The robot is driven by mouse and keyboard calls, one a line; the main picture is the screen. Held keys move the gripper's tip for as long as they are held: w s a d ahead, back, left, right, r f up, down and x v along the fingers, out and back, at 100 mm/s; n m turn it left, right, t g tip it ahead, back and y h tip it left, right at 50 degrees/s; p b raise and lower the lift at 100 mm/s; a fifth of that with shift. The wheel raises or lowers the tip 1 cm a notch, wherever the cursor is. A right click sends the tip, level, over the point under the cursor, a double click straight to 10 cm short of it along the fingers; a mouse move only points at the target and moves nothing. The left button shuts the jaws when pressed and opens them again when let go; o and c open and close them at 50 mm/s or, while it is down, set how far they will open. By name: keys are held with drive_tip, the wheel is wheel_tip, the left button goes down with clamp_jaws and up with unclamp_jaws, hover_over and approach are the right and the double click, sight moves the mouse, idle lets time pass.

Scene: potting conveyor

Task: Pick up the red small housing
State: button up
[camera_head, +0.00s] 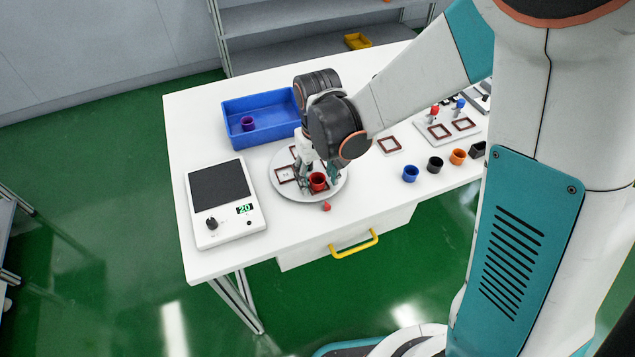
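The red small housing (318,182) is a small open-topped cup at the front of a round grey plate (284,190) on the white table. My gripper (320,172) points down over the plate.
A blue tray (237,141) holding a purple cup (247,123) stands behind left. A scale (218,232) reading 20 is at left. A small red piece (326,207) lies before the plate. Blue (410,174), black (435,165) and orange (458,157) cups stand right.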

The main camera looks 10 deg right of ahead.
drive_tip(key=c, duration=0.6)
drive_tip(key=shift+r, duration=0.15)
